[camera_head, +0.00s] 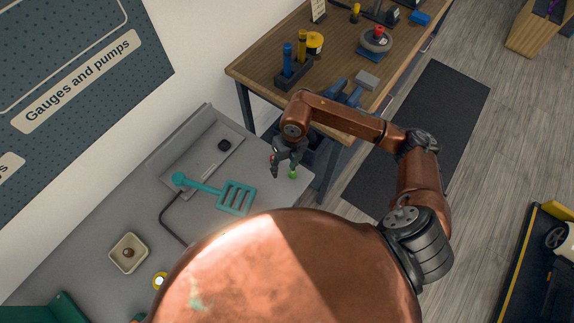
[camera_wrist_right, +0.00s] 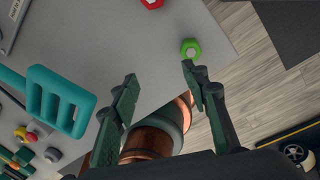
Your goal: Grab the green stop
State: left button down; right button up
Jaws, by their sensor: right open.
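The green stop (camera_head: 293,174) is a small green piece on the grey bench top, near its right corner. In the right wrist view it is a green six-sided ring with a pale centre (camera_wrist_right: 190,49), just beyond the tip of the right-hand finger. My right gripper (camera_head: 284,167) is over the bench beside the stop. In the wrist view its fingers (camera_wrist_right: 159,73) are apart with nothing between them. I cannot tell whether a finger touches the stop. My left gripper is not in view.
A similar red piece (camera_wrist_right: 152,3) lies near the green one. A teal slotted paddle (camera_head: 237,197) lies on the bench to the left, with a cream bowl (camera_head: 115,253) farther left. A wooden table (camera_head: 262,71) with tools stands behind. The bench edge is close to the stop.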

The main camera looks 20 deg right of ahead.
aim_at(293, 172)
jog(key=shift+h, duration=0.8)
jog(key=d, duration=0.2)
jog(key=w+d, duration=0.1)
jog(key=d, duration=0.1)
jog(key=shift+w+f, duration=0.1)
jog(key=shift+w, duration=0.05)
jog(key=shift+f, duration=0.85)
jog(key=f, duration=0.5)
jog(key=shift+s+a+f, duration=0.1)
jog(key=shift+s+f, duration=0.25)
jog(key=c, duration=1)
